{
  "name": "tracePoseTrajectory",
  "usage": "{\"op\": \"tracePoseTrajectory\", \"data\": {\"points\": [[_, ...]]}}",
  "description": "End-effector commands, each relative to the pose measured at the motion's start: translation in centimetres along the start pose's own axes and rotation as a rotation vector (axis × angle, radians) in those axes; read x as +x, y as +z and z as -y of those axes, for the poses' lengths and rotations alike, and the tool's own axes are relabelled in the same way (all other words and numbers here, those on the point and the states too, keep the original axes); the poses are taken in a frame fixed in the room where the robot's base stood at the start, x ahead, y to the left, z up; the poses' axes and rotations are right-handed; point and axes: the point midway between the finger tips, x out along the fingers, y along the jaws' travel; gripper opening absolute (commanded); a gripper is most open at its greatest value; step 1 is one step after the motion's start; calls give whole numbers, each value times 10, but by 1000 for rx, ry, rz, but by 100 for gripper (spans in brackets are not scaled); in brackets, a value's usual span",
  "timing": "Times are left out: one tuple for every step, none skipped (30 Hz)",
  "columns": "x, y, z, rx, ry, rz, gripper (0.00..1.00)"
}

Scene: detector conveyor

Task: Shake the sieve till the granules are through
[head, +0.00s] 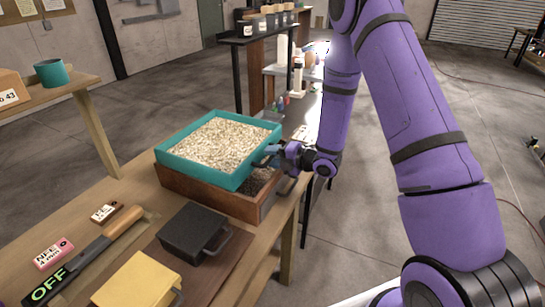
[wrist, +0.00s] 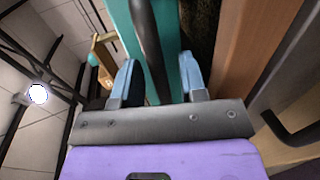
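The sieve (head: 176,153) is a teal, square-walled tray full of pale granules (head: 220,142). It sits over a brown wooden box (head: 205,192), set slightly off it, so dark contents show at the box's right end. My gripper (head: 268,154) is at the sieve's right side. In the wrist view my two blue fingers (wrist: 160,78) stand either side of a dark handle bar (wrist: 147,35), with the teal sieve wall (wrist: 188,72) behind it. Gaps show between bar and fingers, so the gripper looks open around it.
On the bench, a black handled block (head: 192,232), a yellow block (head: 138,282), a wooden-handled tool (head: 122,222) and small labelled pieces lie in front. A teal cup (head: 52,73) stands on the left bench. A dark shelf with jars (head: 265,28) stands behind.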

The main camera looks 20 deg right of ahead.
Motion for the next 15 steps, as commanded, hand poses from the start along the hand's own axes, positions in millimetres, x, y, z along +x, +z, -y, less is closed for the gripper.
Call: {"op": "tracePoseTrajectory", "data": {"points": [[1, 0, 0, 0, 0, 0, 39], [2, 0, 0, 0, 0, 0, 39], [2, 0, 0, 0, 0, 0, 39], [2, 0, 0, 0, 0, 0, 39], [2, 0, 0, 0, 0, 0, 39], [2, 0, 0, 0, 0, 0, 39], [2, 0, 0, 0, 0, 0, 39], [2, 0, 0, 0, 0, 0, 39], [2, 0, 0, 0, 0, 0, 36], [2, 0, 0, 0, 0, 0, 29], [2, 0, 0, 0, 0, 0, 23], [2, 0, 0, 0, 0, 0, 13], [2, 0, 0, 0, 0, 0, 6], [2, 0, 0, 0, 0, 0, 0], [2, 0, 0, 0, 0, 0, 0]]}}
